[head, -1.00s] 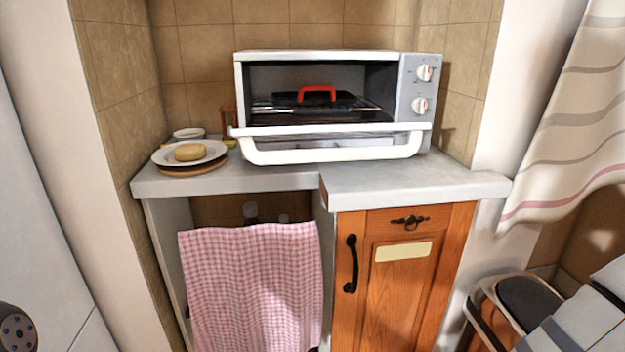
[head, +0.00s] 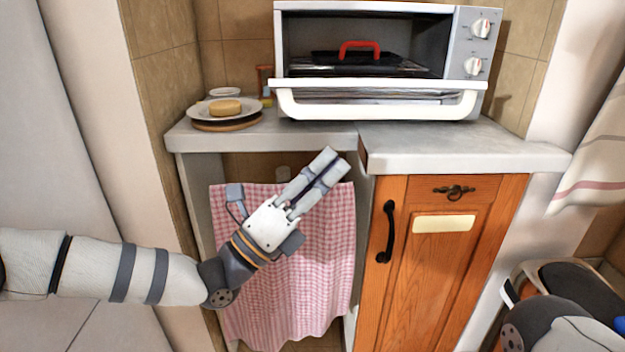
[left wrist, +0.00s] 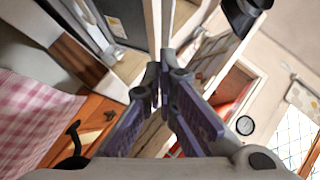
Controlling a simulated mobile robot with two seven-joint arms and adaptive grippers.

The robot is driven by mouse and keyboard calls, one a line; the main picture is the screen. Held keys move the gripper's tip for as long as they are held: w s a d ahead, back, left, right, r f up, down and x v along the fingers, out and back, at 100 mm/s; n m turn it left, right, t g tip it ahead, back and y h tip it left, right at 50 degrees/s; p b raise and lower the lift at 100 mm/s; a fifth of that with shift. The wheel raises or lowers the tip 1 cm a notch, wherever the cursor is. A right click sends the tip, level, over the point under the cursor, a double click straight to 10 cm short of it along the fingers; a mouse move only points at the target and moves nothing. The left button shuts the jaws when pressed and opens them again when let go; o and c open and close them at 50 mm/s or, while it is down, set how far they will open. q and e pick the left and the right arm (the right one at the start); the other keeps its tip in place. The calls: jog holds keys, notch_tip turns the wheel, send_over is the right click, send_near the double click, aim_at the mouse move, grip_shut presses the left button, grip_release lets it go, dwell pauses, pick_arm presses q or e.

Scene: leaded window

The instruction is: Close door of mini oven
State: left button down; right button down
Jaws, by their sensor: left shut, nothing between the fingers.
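The white mini oven (head: 365,45) stands on the counter in the head view, with two knobs on its right side. Its door (head: 375,110) is open and lowered at the front, its white handle bar facing me. A dark pan with a red handle (head: 358,50) sits inside the oven. My left gripper (head: 335,160) is below the door and to its left, in front of the counter edge. It is shut and empty, its fingers pointing up and right, apart from the door. Its fingers also show in the left wrist view (left wrist: 157,88). My right gripper is not in view.
A plate with a round bun (head: 226,106) is on the counter left of the oven. The grey counter (head: 450,148) is bare in front of the oven. A pink checked cloth (head: 315,270) hangs below, beside a wooden cabinet door (head: 440,260). A curtain (head: 600,150) hangs at the right.

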pick_arm(q)
jog(key=w+d+r, duration=0.2)
jog(key=w+r, duration=0.2)
jog(key=r, duration=0.1)
jog(key=shift+w+d+r+p, duration=0.15)
jog(key=shift+d+p, duration=0.15)
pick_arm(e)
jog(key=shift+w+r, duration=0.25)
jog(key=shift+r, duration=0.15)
